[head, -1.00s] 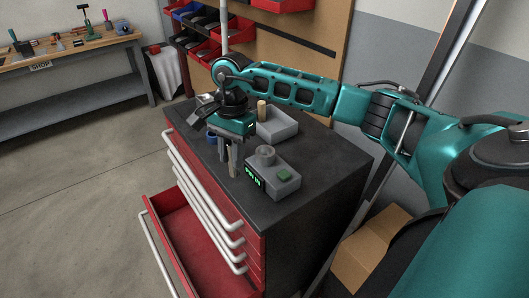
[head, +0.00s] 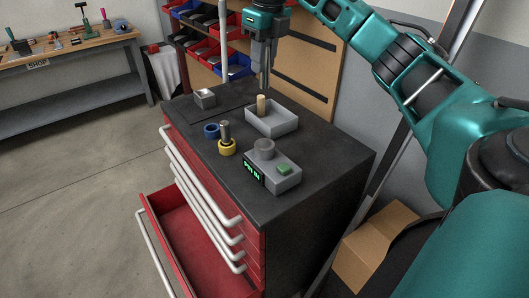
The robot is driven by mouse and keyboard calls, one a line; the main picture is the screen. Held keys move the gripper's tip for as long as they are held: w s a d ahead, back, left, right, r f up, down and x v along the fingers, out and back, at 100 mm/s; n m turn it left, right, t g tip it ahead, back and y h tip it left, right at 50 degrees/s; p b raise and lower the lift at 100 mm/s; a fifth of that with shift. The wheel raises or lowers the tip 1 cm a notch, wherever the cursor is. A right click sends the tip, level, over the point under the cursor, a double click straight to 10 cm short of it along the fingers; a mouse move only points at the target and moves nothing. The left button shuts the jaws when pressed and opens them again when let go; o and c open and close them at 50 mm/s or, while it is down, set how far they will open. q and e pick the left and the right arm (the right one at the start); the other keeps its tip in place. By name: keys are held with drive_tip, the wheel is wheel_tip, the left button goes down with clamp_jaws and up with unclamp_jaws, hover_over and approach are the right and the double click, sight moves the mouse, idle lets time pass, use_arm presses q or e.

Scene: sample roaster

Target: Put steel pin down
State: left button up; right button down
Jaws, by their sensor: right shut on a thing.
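The steel pin (head: 225,130) stands upright in a yellow ring (head: 227,147) on the dark cabinet top, clear of both grippers. My right gripper (head: 265,87) is over the light grey tray (head: 283,127) at the back of the cabinet. Its fingers point down and are shut on the upper end of an upright wooden peg (head: 262,106). The lower end of the peg is hidden by the tray wall. My left gripper is not in view.
A grey box with a knob, green button (head: 284,169) and lit display (head: 253,173) stands in front of the tray. A blue ring (head: 211,130) and small grey block (head: 205,98) are to the left. A red drawer (head: 190,240) hangs open below.

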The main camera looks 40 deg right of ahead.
wheel_tip(320, 180, down, 20)
drive_tip(key=b, duration=0.3)
drive_tip(key=shift+r+b, duration=0.15)
drive_tip(key=shift+b, duration=0.15)
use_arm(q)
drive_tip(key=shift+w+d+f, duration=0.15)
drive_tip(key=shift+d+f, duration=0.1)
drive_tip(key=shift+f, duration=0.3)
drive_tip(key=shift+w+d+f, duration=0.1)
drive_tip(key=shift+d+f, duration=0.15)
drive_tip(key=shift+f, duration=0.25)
use_arm(e)
drive_tip(key=c, duration=0.9)
unclamp_jaws()
drive_tip(key=shift+f, duration=0.2)
drive_tip(key=shift+r, duration=0.15)
use_arm(q)
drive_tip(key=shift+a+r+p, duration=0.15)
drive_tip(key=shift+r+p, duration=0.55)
drive_tip(key=shift+p, duration=0.35)
use_arm(e)
drive_tip(key=r, duration=0.4)
drive_tip(key=s+r, duration=0.1)
drive_tip(key=r, duration=0.7)
drive_tip(key=shift+s+d, duration=0.1)
drive_tip(key=shift+s, duration=0.15)
